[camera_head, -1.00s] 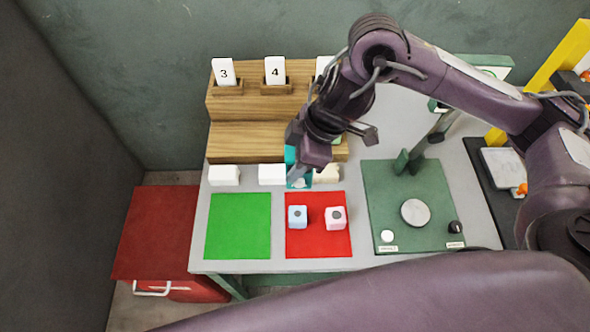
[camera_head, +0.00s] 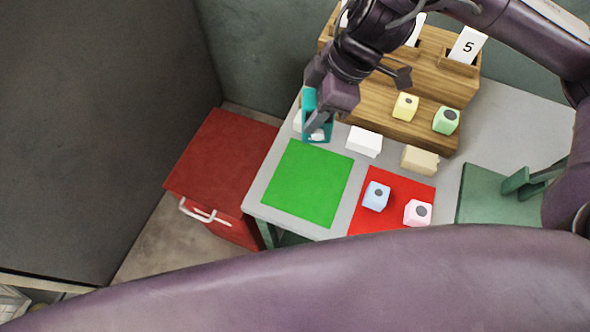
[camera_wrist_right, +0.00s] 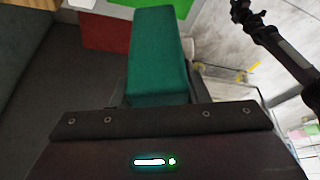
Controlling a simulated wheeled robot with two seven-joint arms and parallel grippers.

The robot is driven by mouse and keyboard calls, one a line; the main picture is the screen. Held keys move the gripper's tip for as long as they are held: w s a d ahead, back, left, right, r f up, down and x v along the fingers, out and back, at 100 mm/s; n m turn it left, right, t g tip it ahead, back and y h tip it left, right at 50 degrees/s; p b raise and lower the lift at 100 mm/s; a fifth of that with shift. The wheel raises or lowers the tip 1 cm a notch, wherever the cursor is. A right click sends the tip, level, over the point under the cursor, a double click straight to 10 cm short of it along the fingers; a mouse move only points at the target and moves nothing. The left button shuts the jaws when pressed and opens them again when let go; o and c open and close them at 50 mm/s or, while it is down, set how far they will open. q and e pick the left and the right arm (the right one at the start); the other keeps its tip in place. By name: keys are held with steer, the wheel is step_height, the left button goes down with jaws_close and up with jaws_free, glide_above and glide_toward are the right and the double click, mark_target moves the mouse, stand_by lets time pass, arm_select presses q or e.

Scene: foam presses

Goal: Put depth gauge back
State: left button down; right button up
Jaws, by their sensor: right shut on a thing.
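The depth gauge, a teal block-shaped tool (camera_head: 309,99), is held in my right gripper (camera_head: 322,112) near the back left of the table. It hangs just behind the green mat (camera_head: 308,184), in front of a mostly hidden white block (camera_head: 297,121). Whether its lower end touches the table cannot be told. In the right wrist view the teal body (camera_wrist_right: 160,55) stands out beyond the gripper's dark edge. My left gripper is not in view.
A white block (camera_head: 364,141) and a beige block (camera_head: 420,160) stand right of the gauge. A wooden stepped rack (camera_head: 428,75) holds yellow and green foam pieces. Blue (camera_head: 376,196) and pink (camera_head: 417,212) cubes lie on the red mat (camera_head: 398,185). A red cabinet (camera_head: 222,160) is left.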

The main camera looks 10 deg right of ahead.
steer(key=shift+s+d+f+b, duration=0.1)
steer(key=shift+f+b, duration=0.75)
steer(key=shift+f, duration=3.95)
steer(key=shift+d+f+b, duration=0.1)
steer(key=shift+f+b, duration=0.75)
steer(key=shift+f, duration=3.9)
steer(key=shift+f, duration=0.15)
steer(key=o, duration=1.2)
steer(key=shift+c, duration=0.2)
